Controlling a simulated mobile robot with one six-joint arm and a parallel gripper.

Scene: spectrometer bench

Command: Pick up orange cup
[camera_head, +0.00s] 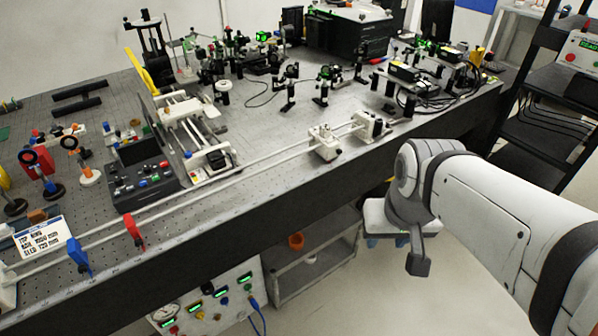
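An orange object that looks like the orange cup (296,240) sits low under the bench, on a grey cart or shelf. It is small in view, and I cannot make out its full shape. My gripper (418,264) is at the end of my white arm, right of the orange object and clearly apart from it. Only a dark end part of the gripper shows, so its opening is hidden. Nothing is visibly held.
The optical bench (250,185) carries rails, mounts and a control box (140,182). Its dark front edge overhangs the grey cart (318,262). A panel with gauges (210,300) stands left of the cart. A black rack (545,120) stands right. The floor in front is open.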

